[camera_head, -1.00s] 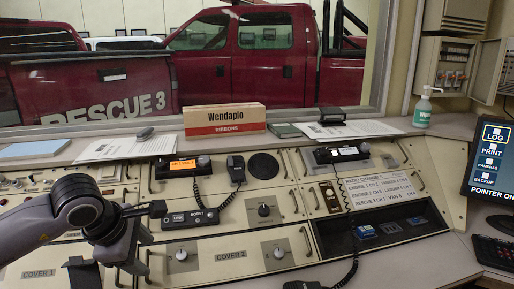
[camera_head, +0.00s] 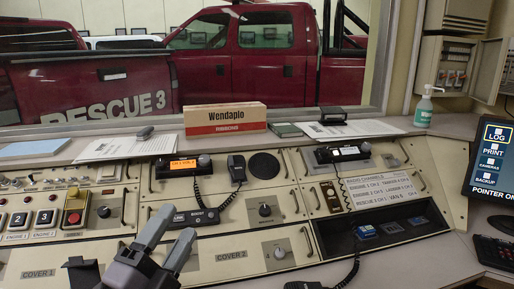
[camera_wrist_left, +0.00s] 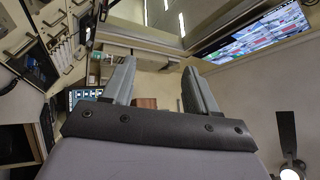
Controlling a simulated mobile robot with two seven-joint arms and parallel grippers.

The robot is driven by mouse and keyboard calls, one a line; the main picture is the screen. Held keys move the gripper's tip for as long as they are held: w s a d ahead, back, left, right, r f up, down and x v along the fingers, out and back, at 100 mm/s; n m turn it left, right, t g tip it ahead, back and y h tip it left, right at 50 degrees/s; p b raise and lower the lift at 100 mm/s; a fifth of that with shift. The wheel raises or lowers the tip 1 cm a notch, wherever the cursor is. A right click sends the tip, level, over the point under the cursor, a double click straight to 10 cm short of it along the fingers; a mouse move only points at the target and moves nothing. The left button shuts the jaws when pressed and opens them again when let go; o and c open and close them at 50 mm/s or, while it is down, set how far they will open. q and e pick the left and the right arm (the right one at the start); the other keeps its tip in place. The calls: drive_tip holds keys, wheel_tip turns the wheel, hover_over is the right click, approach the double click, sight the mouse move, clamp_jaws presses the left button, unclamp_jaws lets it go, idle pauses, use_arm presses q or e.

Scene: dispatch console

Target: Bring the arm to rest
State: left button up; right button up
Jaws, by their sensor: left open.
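My left gripper (camera_head: 169,240) is in the lower left of the head view, in front of the console (camera_head: 220,265). Its two grey fingers point up and stand apart with nothing between them. In the left wrist view the same gripper (camera_wrist_left: 158,88) is open and empty, facing out into the room. Part of the COVER 2 panel is hidden behind it. My right gripper does not show.
The console carries radios with handsets (camera_head: 236,168), knobs and a red button (camera_head: 74,217). Papers (camera_head: 122,148) and a Wendaplo box (camera_head: 224,118) lie on the ledge behind. A sanitizer bottle (camera_head: 423,108) and a monitor (camera_head: 490,158) stand at right.

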use_arm(q)
drive_tip(key=s+a+f+n+g+y, duration=0.3)
drive_tip(key=a+f+n+g+y, duration=0.15)
drive_tip(key=f+n, duration=0.35)
drive_tip(key=s+a+f+n+g+y, duration=0.25)
drive_tip(key=a+f+n+y, duration=0.2)
drive_tip(key=f, duration=0.55)
drive_tip(key=s+a+f+n+g+h, duration=0.1)
drive_tip(key=s+f+n+g, duration=0.2)
drive_tip(key=s+f+g, duration=0.4)
drive_tip(key=s+f+n+g+h, duration=0.1)
drive_tip(key=s+f+n+g, duration=0.2)
drive_tip(key=s, duration=0.7)
drive_tip(key=w+d+f+m+t+h+p, duration=0.1)
drive_tip(key=w+d+f+t+p, duration=0.1)
drive_tip(key=w+t+p, duration=0.4)
drive_tip(key=shift+d+f+h+p, duration=0.3)
drive_tip(key=shift+d+f+p, duration=0.1)
drive_tip(key=shift+f, duration=0.5)
drive_tip(key=shift+a, duration=0.1)
